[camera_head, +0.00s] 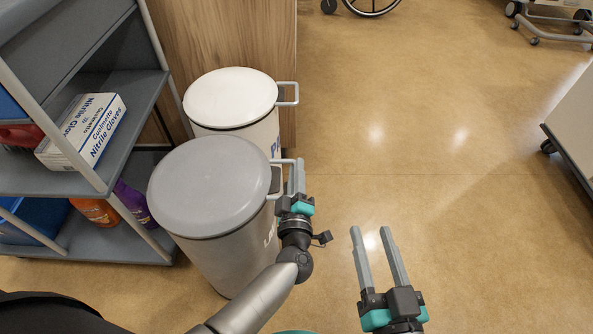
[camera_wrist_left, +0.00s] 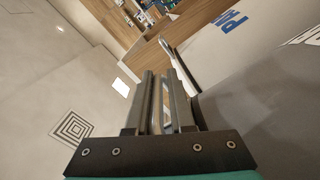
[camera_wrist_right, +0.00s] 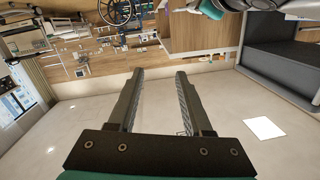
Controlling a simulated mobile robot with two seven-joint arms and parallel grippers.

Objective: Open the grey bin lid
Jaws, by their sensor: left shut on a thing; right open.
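The grey bin (camera_head: 228,264) stands upright with its round grey lid (camera_head: 208,186) lying closed on top. A loop handle (camera_head: 286,164) sticks out from the lid's right side. My left gripper (camera_head: 296,178) is at this handle and shut on it. In the left wrist view the fingers of my left gripper (camera_wrist_left: 161,95) are close together around a thin bar, with the grey bin wall (camera_wrist_left: 265,105) on the right. My right gripper (camera_head: 375,246) is open and empty over the floor, to the right of the bin. Its spread fingers also show in the right wrist view (camera_wrist_right: 158,95).
A white-lidded bin (camera_head: 230,98) with its own handle stands right behind the grey one. A grey shelf cart (camera_head: 90,178) with a nitrile glove box (camera_head: 82,130) and bottles is close on the left. The floor (camera_head: 430,180) to the right is clear.

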